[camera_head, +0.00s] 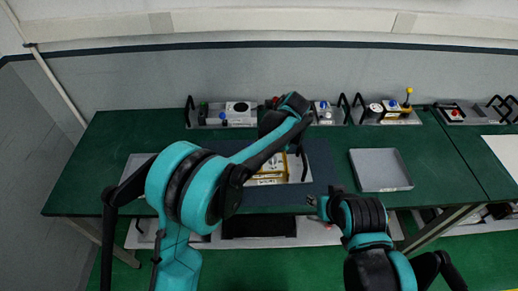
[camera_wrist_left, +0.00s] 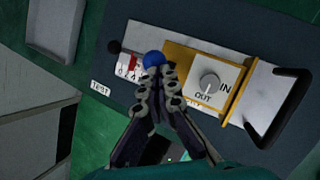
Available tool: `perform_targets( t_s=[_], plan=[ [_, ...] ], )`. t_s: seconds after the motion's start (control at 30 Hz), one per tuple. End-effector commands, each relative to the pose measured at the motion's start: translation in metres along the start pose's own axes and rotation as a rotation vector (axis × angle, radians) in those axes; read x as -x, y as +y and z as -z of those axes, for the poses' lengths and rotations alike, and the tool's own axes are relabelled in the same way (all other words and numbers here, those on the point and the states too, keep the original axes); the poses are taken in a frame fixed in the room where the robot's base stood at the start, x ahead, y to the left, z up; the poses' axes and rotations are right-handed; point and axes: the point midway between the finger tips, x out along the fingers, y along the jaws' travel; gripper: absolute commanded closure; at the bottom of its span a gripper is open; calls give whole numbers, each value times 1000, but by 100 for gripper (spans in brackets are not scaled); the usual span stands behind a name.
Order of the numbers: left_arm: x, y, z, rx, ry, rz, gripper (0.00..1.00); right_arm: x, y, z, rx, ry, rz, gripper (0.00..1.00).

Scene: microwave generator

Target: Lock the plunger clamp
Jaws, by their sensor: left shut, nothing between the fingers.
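A device with a white panel (camera_wrist_left: 145,38) and a yellow frame (camera_wrist_left: 212,115) lies on a dark mat. It carries a grey knob (camera_wrist_left: 209,83) beside the words IN and OUT, and a blue ball (camera_wrist_left: 153,58). I cannot tell which part is the plunger clamp. My left gripper (camera_wrist_left: 166,78) is shut and empty, its fingertips right at the blue ball; contact is unclear. In the head view my left arm partly hides the device (camera_head: 270,180). My right gripper (camera_head: 318,204) is low near the table's front edge, its fingers too small to read.
A black handle (camera_wrist_left: 283,108) stands at the device's right end and a black ball (camera_wrist_left: 114,46) at its left. An empty grey tray (camera_head: 381,170) lies to the right on the green table. Several other devices line the back edge. A TEST label (camera_wrist_left: 101,88) lies beside the device.

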Motion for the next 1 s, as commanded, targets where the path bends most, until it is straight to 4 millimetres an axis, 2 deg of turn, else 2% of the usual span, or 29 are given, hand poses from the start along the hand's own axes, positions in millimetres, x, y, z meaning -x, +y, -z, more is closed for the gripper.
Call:
perform_targets(
  t_s=[0.3,0.53,1.0],
  plan=[
    [-8,-12,-19,1,-3,2,100,-1,0,-1,0,0,0,64],
    [-7,-12,-18,1,-4,2,100,0,0,0,0,0,0,64],
    [8,-8,-25,1,-4,2,100,8,0,6,0,0,0,64]
  ],
)
